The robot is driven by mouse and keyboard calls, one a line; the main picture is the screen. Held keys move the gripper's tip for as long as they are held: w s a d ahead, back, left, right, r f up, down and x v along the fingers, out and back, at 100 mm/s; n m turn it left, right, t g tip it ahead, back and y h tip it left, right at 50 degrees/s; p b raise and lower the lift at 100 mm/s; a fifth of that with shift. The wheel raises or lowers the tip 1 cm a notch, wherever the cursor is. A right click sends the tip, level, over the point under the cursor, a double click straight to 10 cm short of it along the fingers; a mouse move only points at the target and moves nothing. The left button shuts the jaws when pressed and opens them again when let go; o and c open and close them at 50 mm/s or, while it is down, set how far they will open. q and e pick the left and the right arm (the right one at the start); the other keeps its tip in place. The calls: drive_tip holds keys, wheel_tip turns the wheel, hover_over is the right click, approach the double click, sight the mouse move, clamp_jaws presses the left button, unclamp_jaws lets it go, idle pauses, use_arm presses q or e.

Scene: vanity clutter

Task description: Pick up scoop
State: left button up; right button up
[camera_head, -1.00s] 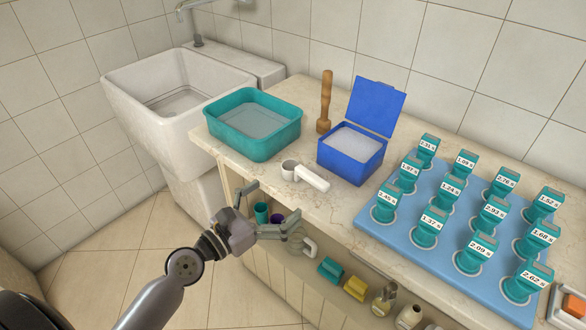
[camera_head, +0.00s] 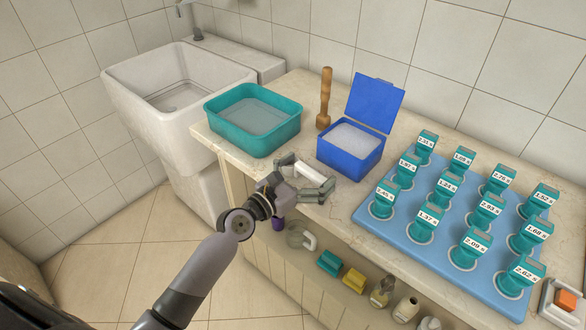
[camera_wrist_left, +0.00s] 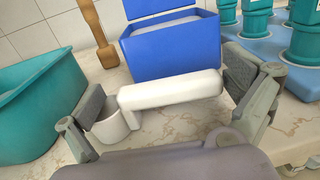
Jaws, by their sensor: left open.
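The white scoop (camera_wrist_left: 170,90) lies on the stone counter in front of the blue box, with its round cup (camera_wrist_left: 110,126) at the left and its thick handle to the right. In the head view the scoop's handle (camera_head: 312,173) shows past my gripper, and the cup is mostly hidden. My left gripper (camera_head: 308,176) is open at the counter's front edge. In the left wrist view its two fingers (camera_wrist_left: 165,100) stand wide apart on either side of the scoop, the left one close by the cup. The right gripper is not in view.
The blue open-lidded box (camera_head: 348,160) holds white powder. A teal basin (camera_head: 245,146) with water stands left, a wooden pestle (camera_head: 325,100) behind. A blue tray (camera_head: 400,236) with several labelled teal-topped items fills the right. A sink (camera_head: 165,130) is at far left. Bottles (camera_head: 381,293) sit on the shelf below.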

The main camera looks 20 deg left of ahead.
use_arm(q)
drive_tip(key=c, duration=1.3)
